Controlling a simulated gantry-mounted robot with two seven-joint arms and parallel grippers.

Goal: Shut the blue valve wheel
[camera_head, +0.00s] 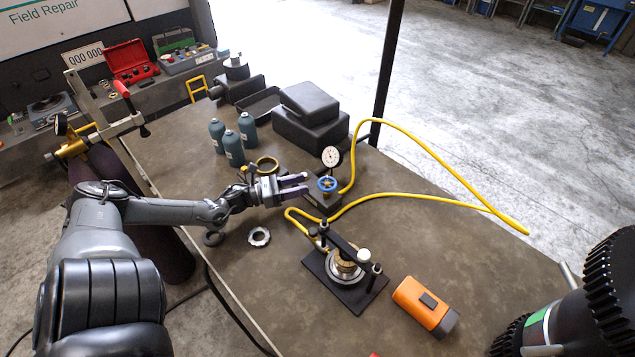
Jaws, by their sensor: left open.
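The blue valve wheel (327,184) sits on a small dark block (322,202) near the middle of the table, just below a round white-faced gauge (331,157). A yellow hose (420,196) runs by the valve. My left gripper (306,184) comes in from the left with its two fingers apart and empty. Its fingertips point right, a short way left of the wheel. I see no clear contact between fingers and wheel. My right gripper does not show.
A press-like fixture (345,268) and an orange tool (424,305) stand in front. The table's right side is mostly clear.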

